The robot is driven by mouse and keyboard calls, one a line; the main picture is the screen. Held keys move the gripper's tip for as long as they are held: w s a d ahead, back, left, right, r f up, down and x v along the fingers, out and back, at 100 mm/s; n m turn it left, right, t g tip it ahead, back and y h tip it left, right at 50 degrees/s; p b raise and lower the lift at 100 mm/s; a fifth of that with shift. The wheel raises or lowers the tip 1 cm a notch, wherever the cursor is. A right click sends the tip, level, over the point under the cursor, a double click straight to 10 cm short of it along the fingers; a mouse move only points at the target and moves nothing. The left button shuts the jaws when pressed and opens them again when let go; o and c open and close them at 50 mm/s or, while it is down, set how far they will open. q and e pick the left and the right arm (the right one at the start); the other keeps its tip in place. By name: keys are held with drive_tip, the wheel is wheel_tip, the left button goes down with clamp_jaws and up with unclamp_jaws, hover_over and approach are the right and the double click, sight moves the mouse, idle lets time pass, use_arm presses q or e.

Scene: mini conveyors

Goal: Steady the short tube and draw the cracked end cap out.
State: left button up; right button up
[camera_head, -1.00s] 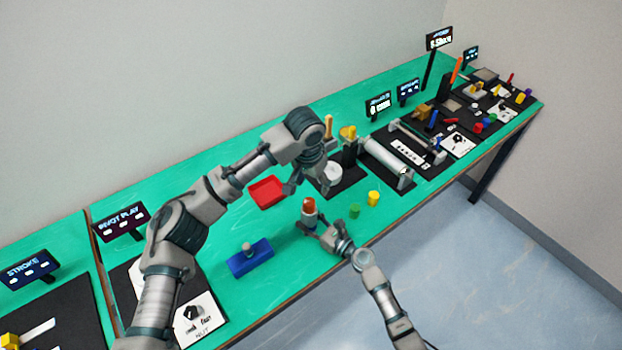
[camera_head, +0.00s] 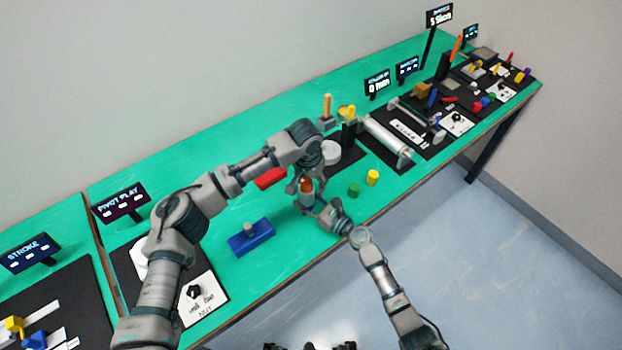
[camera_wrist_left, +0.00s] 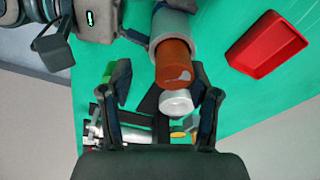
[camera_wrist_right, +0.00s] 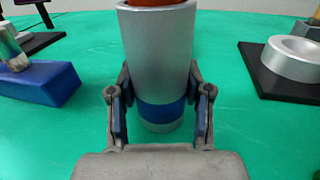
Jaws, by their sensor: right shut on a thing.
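The short tube (camera_wrist_right: 158,60) is silver-grey and stands upright on the green table. My right gripper (camera_wrist_right: 160,112) is shut on its lower part, at a blue band. In the head view the cap (camera_head: 306,186) is partly hidden by my left gripper (camera_head: 303,178).
A red tray (camera_wrist_left: 265,45) lies close behind and left of the tube in the head view. A blue block (camera_head: 250,238) with a grey peg is farther left. Green (camera_head: 353,189) and yellow (camera_head: 372,177) cylinders stand right, and a silver ring (camera_wrist_right: 292,58) on a black base.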

use_arm(q)
drive_tip(key=shift+s, duration=0.1)
drive_tip(key=c, duration=0.8)
drive_tip(key=shift+c, duration=0.6)
use_arm(e)
drive_tip(key=shift+a, duration=0.1)
use_arm(q)
drive_tip(key=shift+s+d+f, duration=0.1)
drive_tip(key=shift+d+r, duration=0.15)
drive_tip(key=shift+r, duration=0.15)
use_arm(e)
drive_tip(key=shift+s, duration=0.1)
use_arm(q)
drive_tip(key=shift+r, duration=0.4)
use_arm(e)
drive_tip(key=shift+f, duration=0.1)
use_arm(q)
drive_tip(key=shift+a+r, duration=0.2)
drive_tip(key=shift+r, duration=1.65)
